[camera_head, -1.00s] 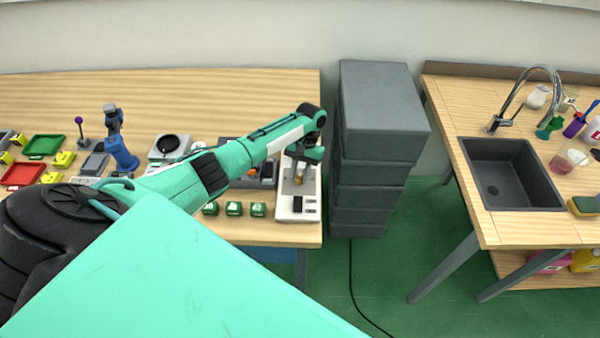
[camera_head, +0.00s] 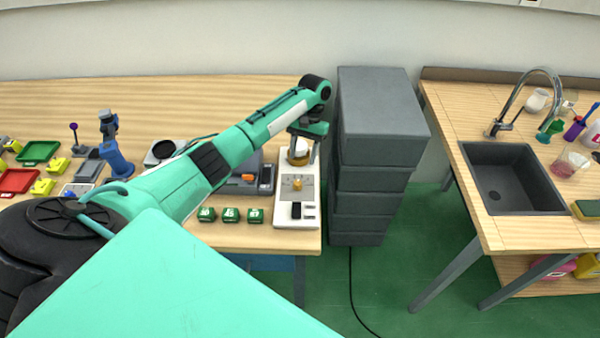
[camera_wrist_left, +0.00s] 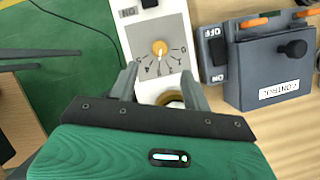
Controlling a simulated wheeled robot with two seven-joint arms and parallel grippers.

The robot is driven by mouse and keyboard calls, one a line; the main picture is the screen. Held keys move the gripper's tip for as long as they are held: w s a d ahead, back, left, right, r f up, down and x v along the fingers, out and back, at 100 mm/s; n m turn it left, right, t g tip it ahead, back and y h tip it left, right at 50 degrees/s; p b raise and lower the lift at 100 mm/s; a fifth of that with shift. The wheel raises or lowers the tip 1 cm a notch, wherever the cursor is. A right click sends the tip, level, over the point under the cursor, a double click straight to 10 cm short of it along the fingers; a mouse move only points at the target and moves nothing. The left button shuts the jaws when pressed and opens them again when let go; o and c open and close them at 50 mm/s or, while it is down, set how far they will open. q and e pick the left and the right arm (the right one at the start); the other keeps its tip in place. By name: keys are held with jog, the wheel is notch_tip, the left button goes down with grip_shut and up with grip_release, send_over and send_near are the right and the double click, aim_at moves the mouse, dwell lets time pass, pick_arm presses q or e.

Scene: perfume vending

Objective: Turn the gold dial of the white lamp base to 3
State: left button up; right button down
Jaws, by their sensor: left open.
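The white lamp base (camera_head: 284,213) stands at the right end of the left wooden table. Its gold dial (camera_head: 297,183) sits on a grey plate and shows uncovered. In the left wrist view the gold dial (camera_wrist_left: 159,47) has marks fanned around its near side; I cannot read its setting surely. My left gripper (camera_head: 303,142) is open, behind the dial and apart from it. Its two spread fingers also show in the left wrist view (camera_wrist_left: 160,84). A round white and gold part (camera_head: 299,154) of the lamp shows below the fingers, partly hidden. My right gripper is not in view.
A grey control box (camera_wrist_left: 270,70) with a switch stands beside the lamp base. Several green blocks (camera_head: 231,215) line the table's front. A stack of grey boxes (camera_head: 375,150) rises close to the right. A black rocker switch (camera_head: 296,210) is on the base's front.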

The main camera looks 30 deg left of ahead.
pick_arm(q)
jog(key=shift+v, duration=2.35)
